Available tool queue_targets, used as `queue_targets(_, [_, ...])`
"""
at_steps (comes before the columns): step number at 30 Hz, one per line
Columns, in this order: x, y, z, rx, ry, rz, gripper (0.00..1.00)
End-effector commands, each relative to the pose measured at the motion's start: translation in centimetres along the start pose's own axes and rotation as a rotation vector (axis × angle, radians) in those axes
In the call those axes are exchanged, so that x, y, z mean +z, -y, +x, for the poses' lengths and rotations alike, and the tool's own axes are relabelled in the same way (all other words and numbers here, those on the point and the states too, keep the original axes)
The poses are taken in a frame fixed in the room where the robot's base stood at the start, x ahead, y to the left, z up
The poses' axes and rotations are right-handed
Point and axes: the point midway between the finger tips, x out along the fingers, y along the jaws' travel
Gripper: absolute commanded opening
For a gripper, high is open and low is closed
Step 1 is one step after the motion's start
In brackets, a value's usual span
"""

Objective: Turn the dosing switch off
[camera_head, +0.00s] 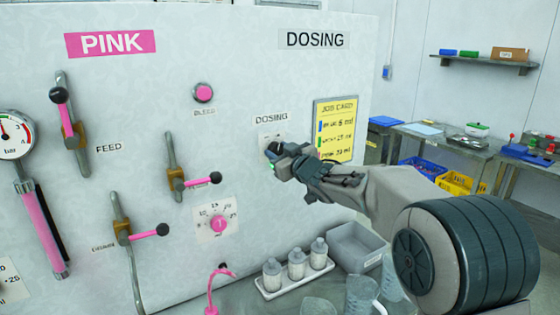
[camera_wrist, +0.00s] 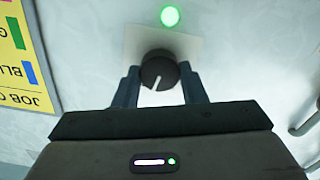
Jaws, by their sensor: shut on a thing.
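The dosing switch is a dark round knob (camera_wrist: 160,72) with a white pointer line, on a pale plate (camera_wrist: 188,45) on the white panel. In the wrist view a green lamp (camera_wrist: 170,16) glows beside it. My gripper (camera_wrist: 160,88) has one finger on each side of the knob and is shut on it. In the head view my gripper (camera_head: 272,152) is at the plate under the small "DOSING" label (camera_head: 271,118). My fingers and wrist hide most of the knob there.
A yellow job card (camera_head: 335,125) hangs just right of the switch. Pink-handled levers, a pink button (camera_head: 204,93) and a pink dial (camera_head: 218,224) are to the left. Below stand a tray of white bottles (camera_head: 296,265), a grey bin (camera_head: 357,245) and clear jugs (camera_head: 360,293).

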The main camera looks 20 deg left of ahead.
Motion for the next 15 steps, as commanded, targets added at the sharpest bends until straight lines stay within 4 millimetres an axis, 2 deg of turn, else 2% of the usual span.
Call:
queue_targets(1, [0.44,0.1,-0.03,0.001,-0.003,-0.045,0.15])
queue_targets(15, [0.34,0.18,0.0,0.001,0.0,-0.471,0.15])
